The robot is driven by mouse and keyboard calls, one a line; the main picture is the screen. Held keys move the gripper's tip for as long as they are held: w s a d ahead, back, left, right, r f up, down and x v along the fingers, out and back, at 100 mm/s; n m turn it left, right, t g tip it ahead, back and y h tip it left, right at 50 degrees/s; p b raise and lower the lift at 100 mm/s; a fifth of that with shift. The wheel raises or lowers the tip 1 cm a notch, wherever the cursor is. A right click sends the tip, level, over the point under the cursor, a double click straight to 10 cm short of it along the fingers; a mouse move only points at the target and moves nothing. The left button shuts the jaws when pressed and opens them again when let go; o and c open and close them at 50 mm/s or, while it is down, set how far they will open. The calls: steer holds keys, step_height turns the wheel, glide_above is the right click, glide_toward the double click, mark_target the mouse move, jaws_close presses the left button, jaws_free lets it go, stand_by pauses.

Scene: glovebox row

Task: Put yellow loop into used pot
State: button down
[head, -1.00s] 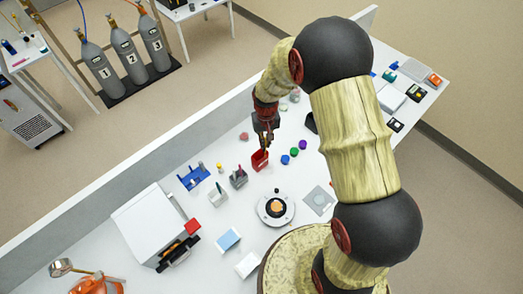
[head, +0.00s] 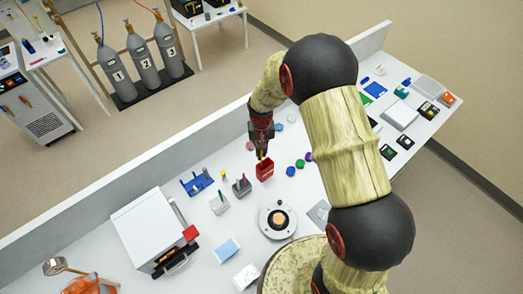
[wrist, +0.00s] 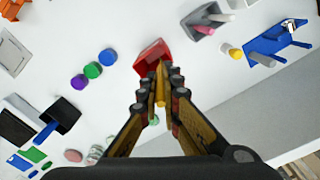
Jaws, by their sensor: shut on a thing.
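My gripper (head: 262,155) is shut on the yellow loop, a thin yellow piece that shows between the fingertips in the wrist view (wrist: 160,84). My fingers hide part of the loop. A red open-topped pot (head: 265,171), which looks like the used pot, stands on the white bench just by the fingertips. In the wrist view the red pot (wrist: 149,52) lies just beyond the fingertips, and the yellow piece overlaps its near edge. I cannot tell whether the loop's tip is inside the pot or above it.
A grey holder (head: 241,186) and a blue rack (head: 196,184) stand left of the pot. Green (head: 300,163) and blue (head: 290,171) round pieces lie to its right. A round white device (head: 278,219) stands in front. A low wall (head: 170,146) runs behind the bench.

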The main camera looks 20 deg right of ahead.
steer(key=shift+f+b, duration=2.15)
steer(key=shift+f, duration=1.15)
steer(key=shift+f+b, duration=0.45)
steer(key=shift+f, duration=0.05)
steer(key=c, duration=1.9)
jaws_free()
steer(key=shift+r, duration=0.1)
steer(key=shift+r+p, duration=2.3)
steer(key=shift+r, duration=2.15)
steer(key=shift+s+f, duration=0.1)
